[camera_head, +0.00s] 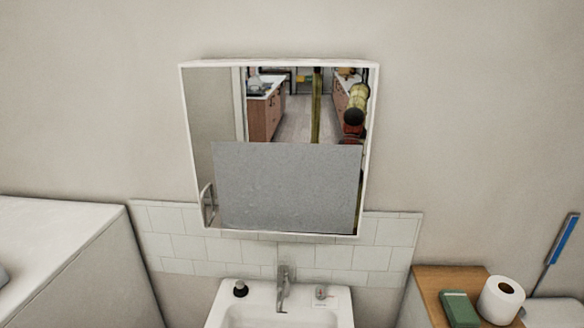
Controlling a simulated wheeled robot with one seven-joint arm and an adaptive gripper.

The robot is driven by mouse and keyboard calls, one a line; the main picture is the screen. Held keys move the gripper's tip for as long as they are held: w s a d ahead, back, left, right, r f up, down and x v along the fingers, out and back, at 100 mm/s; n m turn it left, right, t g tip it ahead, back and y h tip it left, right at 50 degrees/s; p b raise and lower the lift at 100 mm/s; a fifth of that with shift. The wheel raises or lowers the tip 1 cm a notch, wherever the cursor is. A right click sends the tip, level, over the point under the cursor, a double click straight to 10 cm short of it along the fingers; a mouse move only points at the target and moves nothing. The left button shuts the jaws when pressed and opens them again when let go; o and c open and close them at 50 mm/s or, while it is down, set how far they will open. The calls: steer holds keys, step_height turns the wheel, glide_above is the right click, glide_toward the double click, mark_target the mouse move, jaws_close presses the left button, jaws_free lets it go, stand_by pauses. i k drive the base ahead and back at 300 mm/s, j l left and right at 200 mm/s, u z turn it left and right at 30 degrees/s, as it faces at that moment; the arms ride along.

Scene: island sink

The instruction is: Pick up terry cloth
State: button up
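I cannot make out a terry cloth for certain. A green, flat-sided block (459,308) lies on the wooden top at the lower right; I cannot tell whether it is folded cloth or a box. A grey speckled rectangle (287,187) covers the lower part of the mirror; I cannot tell whether it is a sheet or a reflection. A small grey thing (3,276) is cut off at the left edge. My gripper is not in view.
A mirror (212,108) hangs above a white sink (260,294) with a faucet (283,286). A toilet paper roll (501,298) stands on the wooden top (440,280). A blue-handled stick (562,240) is at right. A white surface (55,235) is at left.

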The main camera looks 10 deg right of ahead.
mark_target(461, 314)
steer(key=l+u, duration=0.2)
steer(key=l, duration=0.25)
steer(key=k+l+u, duration=0.1)
steer(key=l+u, duration=0.15)
steer(key=l, duration=0.2)
steer(key=l+u, duration=0.2)
steer(key=l, duration=0.25)
steer(key=k+l+u, duration=0.2)
steer(key=l, duration=0.2)
